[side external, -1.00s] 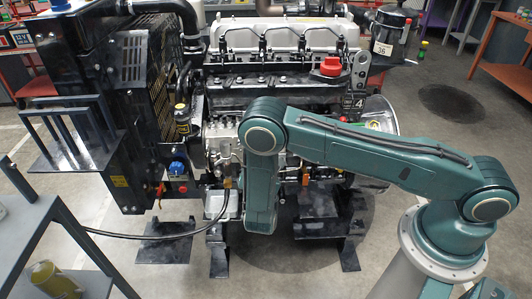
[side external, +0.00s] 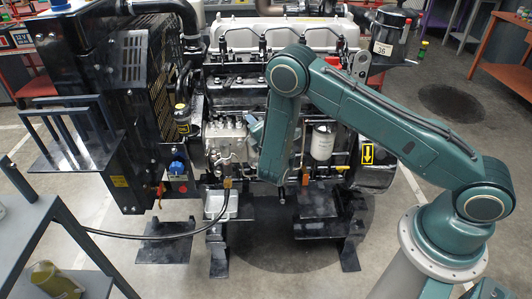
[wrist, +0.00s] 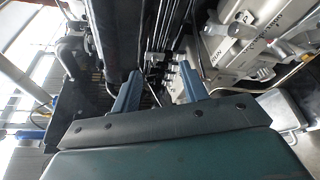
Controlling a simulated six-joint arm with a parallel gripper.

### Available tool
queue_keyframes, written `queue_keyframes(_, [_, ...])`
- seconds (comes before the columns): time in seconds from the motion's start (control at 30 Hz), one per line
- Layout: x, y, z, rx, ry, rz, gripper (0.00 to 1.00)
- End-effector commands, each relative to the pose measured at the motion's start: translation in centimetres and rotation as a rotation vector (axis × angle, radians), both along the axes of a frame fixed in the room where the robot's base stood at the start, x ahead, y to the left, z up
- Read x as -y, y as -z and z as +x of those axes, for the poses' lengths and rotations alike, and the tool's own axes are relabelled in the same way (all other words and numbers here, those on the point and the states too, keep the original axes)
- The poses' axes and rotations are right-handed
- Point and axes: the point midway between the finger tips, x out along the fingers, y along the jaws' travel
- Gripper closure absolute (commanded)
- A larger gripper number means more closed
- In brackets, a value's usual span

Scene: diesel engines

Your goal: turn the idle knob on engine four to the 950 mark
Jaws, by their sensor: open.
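The engine (side external: 235,90) stands in the middle of the side view, with a silver pump housing (side external: 225,135) on its near side. In the wrist view, a light metal housing (wrist: 245,45) with a small lever or knob-like part (wrist: 237,25) and dark lettering lies up and right of my gripper. I cannot tell whether that part is the idle knob, and I cannot read a 950 mark. My gripper (wrist: 157,88) is open, its two blue-grey fingers apart with nothing held between them. In the side view the gripper is mostly hidden by my arm, near the pump housing.
Dark pipes (wrist: 160,35) run close beyond the fingers in the wrist view. A black radiator unit (side external: 140,90) stands left of the engine. A white filter (side external: 322,142) and a yellow arrow label (side external: 367,153) are right of my arm. Open floor lies in front.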

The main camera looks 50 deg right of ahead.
Motion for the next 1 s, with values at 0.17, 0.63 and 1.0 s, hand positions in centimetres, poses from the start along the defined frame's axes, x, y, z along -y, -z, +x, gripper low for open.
queue_keyframes(0.17, [0.6, -0.9, 0.3, 0.037, -0.006, 0.040, 0.56])
queue_keyframes(0.63, [0.6, -0.9, 0.3, 0.040, -0.008, 0.044, 0.56])
queue_keyframes(1.0, [-3.9, 6.0, -3.1, -0.209, -0.002, -0.184, 0.56])
